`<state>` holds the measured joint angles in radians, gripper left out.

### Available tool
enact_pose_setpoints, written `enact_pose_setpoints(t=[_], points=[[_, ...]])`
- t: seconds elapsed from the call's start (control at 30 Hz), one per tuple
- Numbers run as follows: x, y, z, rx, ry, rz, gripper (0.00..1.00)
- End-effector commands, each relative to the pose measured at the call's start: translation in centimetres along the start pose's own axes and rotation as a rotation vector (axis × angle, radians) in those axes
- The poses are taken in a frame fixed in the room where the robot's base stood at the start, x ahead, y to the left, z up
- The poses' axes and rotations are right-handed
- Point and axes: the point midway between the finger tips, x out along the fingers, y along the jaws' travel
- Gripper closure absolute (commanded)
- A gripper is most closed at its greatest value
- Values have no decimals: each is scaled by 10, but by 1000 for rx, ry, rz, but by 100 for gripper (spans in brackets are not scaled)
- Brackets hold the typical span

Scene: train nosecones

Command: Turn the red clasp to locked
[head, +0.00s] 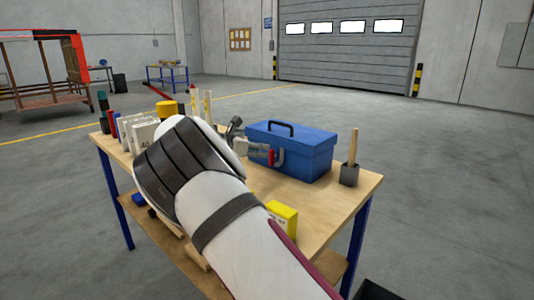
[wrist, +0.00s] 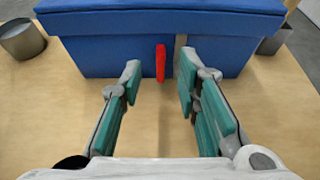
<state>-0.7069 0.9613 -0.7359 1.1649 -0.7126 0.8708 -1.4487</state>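The blue toolbox (head: 305,148) stands on the wooden workbench with its lid down and a dark handle on top. It fills the top of the wrist view (wrist: 100,50). The red clasp (wrist: 160,63) is a narrow upright bar on the toolbox's front face. In the head view the clasp (head: 271,157) is small beside my gripper (head: 259,152). My gripper (wrist: 158,70) is open, one finger on each side of the clasp, with visible gaps. A grey vertical strip (wrist: 180,45) on the front is partly hidden by the right finger.
A dark cup (head: 349,175) holding a wooden handle stands right of the toolbox. A yellow box (head: 283,217) lies near the front edge. Several boxes and bottles line the bench's left side, partly behind my arm. In the wrist view, a grey cup (wrist: 22,42) stands left.

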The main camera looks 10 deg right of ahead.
Motion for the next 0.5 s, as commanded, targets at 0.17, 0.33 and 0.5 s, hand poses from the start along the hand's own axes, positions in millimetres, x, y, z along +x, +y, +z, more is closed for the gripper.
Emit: enact_pose_setpoints(t=[0.17,0.33,0.5], points=[[32,0,0,1,-1,-2,70],[49,0,0,0,0,-1,70],[55,0,0,1,0,0,70]])
